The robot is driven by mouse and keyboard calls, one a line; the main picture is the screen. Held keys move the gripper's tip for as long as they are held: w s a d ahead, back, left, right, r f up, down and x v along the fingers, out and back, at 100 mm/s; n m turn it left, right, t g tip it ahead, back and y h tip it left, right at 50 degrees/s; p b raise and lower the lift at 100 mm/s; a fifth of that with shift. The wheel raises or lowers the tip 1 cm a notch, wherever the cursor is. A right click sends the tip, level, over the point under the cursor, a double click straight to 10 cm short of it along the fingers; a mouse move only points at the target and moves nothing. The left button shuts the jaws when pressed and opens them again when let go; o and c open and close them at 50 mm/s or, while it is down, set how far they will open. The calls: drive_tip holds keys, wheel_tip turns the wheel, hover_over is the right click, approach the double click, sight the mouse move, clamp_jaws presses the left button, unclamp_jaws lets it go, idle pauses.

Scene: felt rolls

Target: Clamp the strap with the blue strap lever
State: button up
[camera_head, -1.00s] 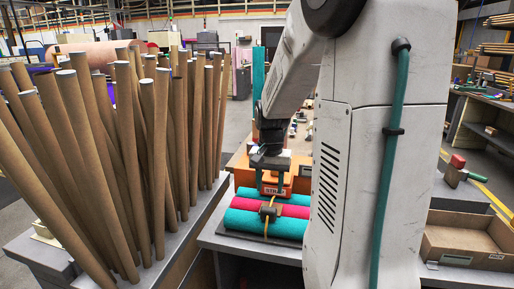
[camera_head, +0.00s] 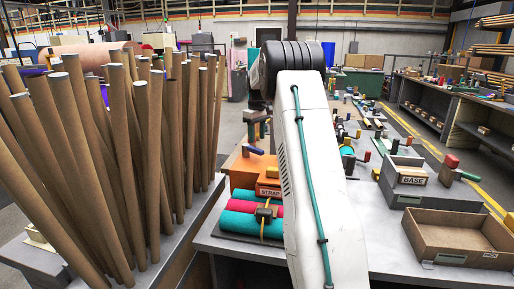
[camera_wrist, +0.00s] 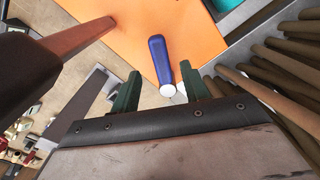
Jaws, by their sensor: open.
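The blue strap lever (camera_head: 252,150) sticks out above the orange housing (camera_head: 246,168), which carries a STRAP label (camera_head: 269,193). In the wrist view the blue lever (camera_wrist: 159,58) has a white end and lies over the orange surface (camera_wrist: 150,22). A yellow strap (camera_head: 264,229) with a brown buckle block (camera_head: 265,213) crosses the teal and red felt rolls (camera_head: 238,222). My gripper (camera_head: 256,119) is above the lever. In the wrist view my gripper (camera_wrist: 159,72) is open, its two green fingers on either side of the lever's picture; contact cannot be told.
Tall cardboard tubes (camera_head: 150,150) crowd the left side. A grey box labelled BASE (camera_head: 412,180) and an open brown tray (camera_head: 460,240) stand to the right. A red-topped lever (camera_head: 452,162) stands beside the BASE box. Some bench top between is bare.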

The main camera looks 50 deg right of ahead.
sight(257, 148)
wheel_tip(257, 148, down, 6)
drive_tip(key=shift+r, duration=0.25)
clamp_jaws()
